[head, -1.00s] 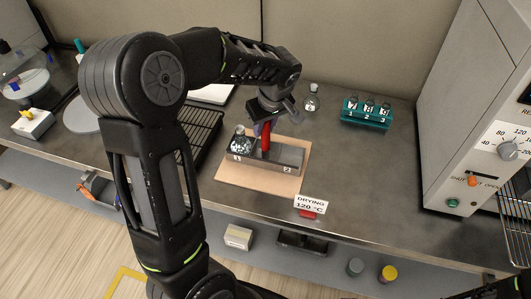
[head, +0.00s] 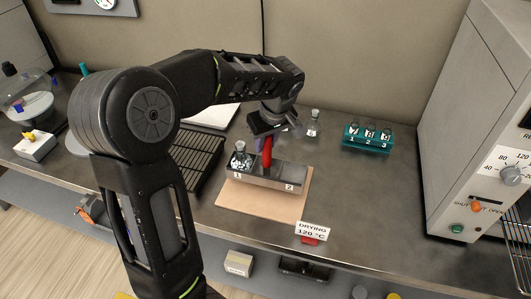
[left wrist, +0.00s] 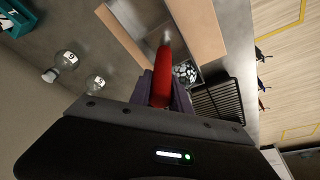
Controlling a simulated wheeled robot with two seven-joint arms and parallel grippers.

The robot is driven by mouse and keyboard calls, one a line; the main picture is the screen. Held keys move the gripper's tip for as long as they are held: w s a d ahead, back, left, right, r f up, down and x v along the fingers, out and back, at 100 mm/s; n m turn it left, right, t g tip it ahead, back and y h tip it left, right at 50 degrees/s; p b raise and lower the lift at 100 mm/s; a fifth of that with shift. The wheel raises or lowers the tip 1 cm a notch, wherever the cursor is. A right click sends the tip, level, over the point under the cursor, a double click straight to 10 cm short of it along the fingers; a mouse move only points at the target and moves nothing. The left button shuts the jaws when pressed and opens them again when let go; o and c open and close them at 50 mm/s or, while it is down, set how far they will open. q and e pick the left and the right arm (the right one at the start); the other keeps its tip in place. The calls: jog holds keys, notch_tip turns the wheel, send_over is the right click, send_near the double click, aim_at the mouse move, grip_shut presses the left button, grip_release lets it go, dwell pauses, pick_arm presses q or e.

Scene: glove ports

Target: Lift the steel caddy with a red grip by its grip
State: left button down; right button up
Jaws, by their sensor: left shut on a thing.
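The steel caddy (head: 262,178) has a red grip (head: 267,155) standing up from its middle and compartments labelled 1 and 2. A flask (head: 240,160) with dark and pale contents sits in compartment 1; compartment 2 looks empty. My left gripper (head: 268,138) is shut on the red grip from above. In the left wrist view the purple fingers lie on both sides of the red grip (left wrist: 161,75). The caddy looks level and appears a little above the tan board (head: 262,205); the gap itself is hard to see. My right gripper is not in view.
A black wire rack (head: 196,158) lies just left of the board. A small flask (head: 314,124) stands behind, and a teal rack (head: 367,137) with several flasks is at back right. An oven (head: 470,130) stands far right. A drying sign (head: 311,231) is at the front edge.

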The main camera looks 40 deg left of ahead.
pick_arm(q)
notch_tip(320, 180, up, 6)
jog(key=shift+r, duration=0.15)
dwell(0.7)
